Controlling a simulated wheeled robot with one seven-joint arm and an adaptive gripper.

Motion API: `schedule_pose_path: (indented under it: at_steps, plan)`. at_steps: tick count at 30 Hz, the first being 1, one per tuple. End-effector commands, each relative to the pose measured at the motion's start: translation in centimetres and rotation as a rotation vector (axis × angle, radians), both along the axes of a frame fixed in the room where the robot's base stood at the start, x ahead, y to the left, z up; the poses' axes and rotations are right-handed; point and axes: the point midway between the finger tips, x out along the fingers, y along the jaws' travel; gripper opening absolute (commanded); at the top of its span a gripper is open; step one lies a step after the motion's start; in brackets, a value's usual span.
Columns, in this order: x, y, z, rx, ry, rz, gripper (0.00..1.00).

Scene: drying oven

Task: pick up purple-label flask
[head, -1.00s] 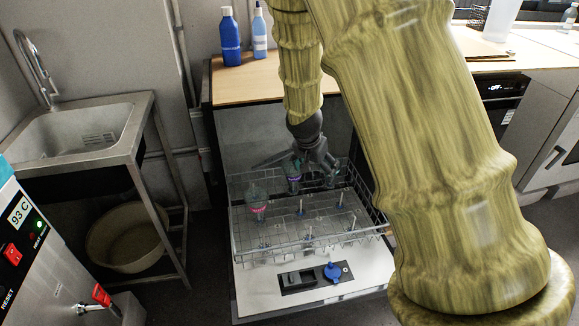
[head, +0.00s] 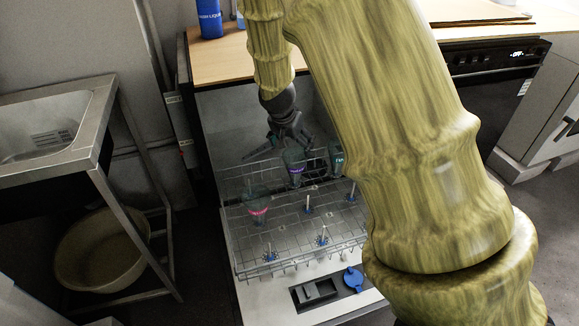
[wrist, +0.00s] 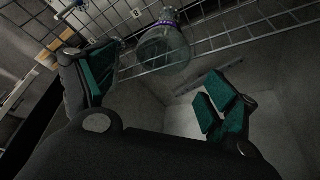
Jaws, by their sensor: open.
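The purple-label flask (head: 295,168) is clear glass and stands on the rack in the head view, right in front of my gripper (head: 277,150). In the wrist view the clear flask with a purple band (wrist: 164,48) lies beyond the fingertips, in the upper middle, toward the left finger. My gripper (wrist: 160,88) is open there, its green-padded fingers wide apart and nothing between them. Whether a finger touches the flask I cannot tell.
A pink-label flask (head: 258,208) stands front left on the wire rack (head: 290,238), and a teal-label flask (head: 337,160) stands to the right, close by. Several blue-based pegs are empty. The sink (head: 50,130) is at left; a blue bottle (head: 209,18) stands on the wooden top.

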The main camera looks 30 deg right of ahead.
Motion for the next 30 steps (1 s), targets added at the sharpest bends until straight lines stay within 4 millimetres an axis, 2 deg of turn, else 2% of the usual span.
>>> schedule_pose_path:
  at_steps: [1,8,18,25,30]
  plan:
    - [0.0,0.0,-0.8,0.0,0.0,0.0,0.86]
    - [0.2,-0.2,-1.8,0.0,0.0,0.001,0.86]
    - [1.1,-1.4,-5.7,0.0,0.0,0.003,0.86]
    - [1.4,-1.8,-6.8,0.0,0.0,0.004,0.86]
    - [1.7,-2.4,-8.8,-0.001,0.001,0.004,0.86]
